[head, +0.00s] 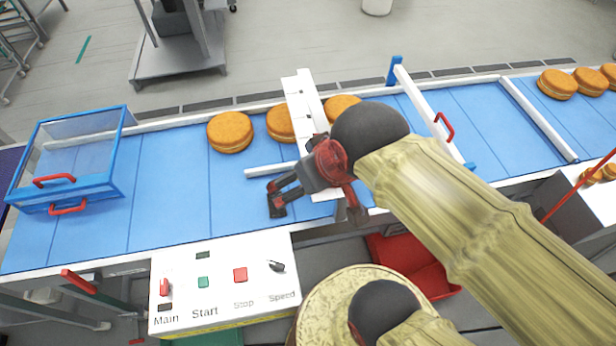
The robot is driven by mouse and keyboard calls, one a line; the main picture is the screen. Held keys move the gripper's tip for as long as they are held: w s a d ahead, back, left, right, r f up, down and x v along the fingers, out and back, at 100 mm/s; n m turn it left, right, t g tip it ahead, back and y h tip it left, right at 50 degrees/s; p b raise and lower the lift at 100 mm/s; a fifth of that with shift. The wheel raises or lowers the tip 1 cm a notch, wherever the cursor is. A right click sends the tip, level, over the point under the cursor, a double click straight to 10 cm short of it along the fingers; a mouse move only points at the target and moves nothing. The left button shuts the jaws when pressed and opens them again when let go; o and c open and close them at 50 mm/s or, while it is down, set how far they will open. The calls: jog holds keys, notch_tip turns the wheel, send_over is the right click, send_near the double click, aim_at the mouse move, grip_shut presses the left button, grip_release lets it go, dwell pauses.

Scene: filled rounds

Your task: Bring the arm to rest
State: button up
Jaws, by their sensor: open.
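My gripper (316,206) is open, with nothing seen between its fingers. It hangs over the near side of the blue conveyor belt (170,190), close to a white guide bar (262,171). My arm reaches in from the lower right and hides part of the belt. Three round filled cakes lie on the belt behind my gripper: one on the left (230,132), one in the middle (281,123) and one on the right (342,108), partly hidden.
A white control box (224,285) with Start and Stop buttons stands in front of the belt. A clear cover with a blue frame (75,150) is at the left. A white arch (305,100) and a white gate bar (425,110) cross the belt. More cakes (557,84) lie at the far right.

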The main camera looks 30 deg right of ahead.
dwell(0.3)
notch_tip(320, 180, down, 14)
jog(key=b, duration=1.4)
jog(key=shift+f, duration=0.2)
